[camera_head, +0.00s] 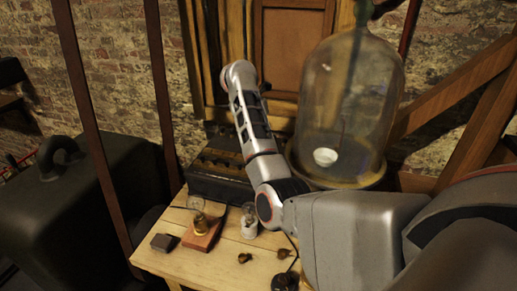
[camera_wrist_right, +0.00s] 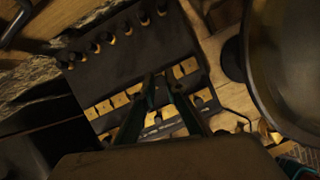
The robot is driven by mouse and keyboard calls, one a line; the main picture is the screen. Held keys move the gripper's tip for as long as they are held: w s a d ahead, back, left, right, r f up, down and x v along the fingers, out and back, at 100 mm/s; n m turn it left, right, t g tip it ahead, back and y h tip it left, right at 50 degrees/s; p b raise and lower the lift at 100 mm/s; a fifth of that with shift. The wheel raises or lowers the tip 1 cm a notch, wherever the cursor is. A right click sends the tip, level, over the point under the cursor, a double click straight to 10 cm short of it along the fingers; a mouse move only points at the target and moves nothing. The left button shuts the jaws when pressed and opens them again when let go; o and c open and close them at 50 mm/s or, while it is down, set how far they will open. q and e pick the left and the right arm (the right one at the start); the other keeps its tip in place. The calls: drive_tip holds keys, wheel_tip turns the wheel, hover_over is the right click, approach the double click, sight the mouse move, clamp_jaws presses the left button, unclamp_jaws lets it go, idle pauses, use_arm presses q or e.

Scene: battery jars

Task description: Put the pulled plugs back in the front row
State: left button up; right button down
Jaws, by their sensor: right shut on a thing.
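The dark plug box (camera_head: 218,188) stands on the wooden table, partly behind my right arm. In the right wrist view the box (camera_wrist_right: 125,72) shows rows of brass blocks, and a row of dark-headed plugs (camera_wrist_right: 100,40) along its upper-left edge. My right gripper (camera_wrist_right: 162,80) is over the box with its two dark fingers close together. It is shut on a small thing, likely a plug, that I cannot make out. Two small brown plugs, one on the left (camera_head: 244,258) and one on the right (camera_head: 284,253), lie on the table front. My left gripper is out of view.
A glass bell jar (camera_head: 350,100) stands right of the box, close to my right arm. A bulb on a wooden base (camera_head: 203,233), a second small bulb (camera_head: 249,222) and a dark block (camera_head: 164,242) stand on the table (camera_head: 215,263). A large black case (camera_head: 85,200) is at left.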

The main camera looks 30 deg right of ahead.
wheel_tip(320, 180, up, 3)
drive_tip(key=shift+s+a+r, duration=0.1)
drive_tip(key=shift+s+a+f+n+t+y, duration=0.4)
drive_tip(key=shift+s+a+f+n, duration=0.55)
drive_tip(key=shift+n, duration=0.55)
drive_tip(key=shift+s+a+f+n+t+y, duration=0.35)
drive_tip(key=shift+s+a+f+n+y, duration=0.35)
drive_tip(key=shift+f+n, duration=0.65)
drive_tip(key=shift+s+a+f+n+t+y, duration=0.35)
drive_tip(key=shift+s+a+f+n, duration=0.6)
drive_tip(key=shift+n, duration=0.7)
drive_tip(key=shift+f, duration=0.2)
drive_tip(key=shift+w, duration=0.1)
drive_tip(key=shift+f, duration=0.4)
drive_tip(key=shift+f+b, duration=0.2)
drive_tip(key=shift+b, duration=0.1)
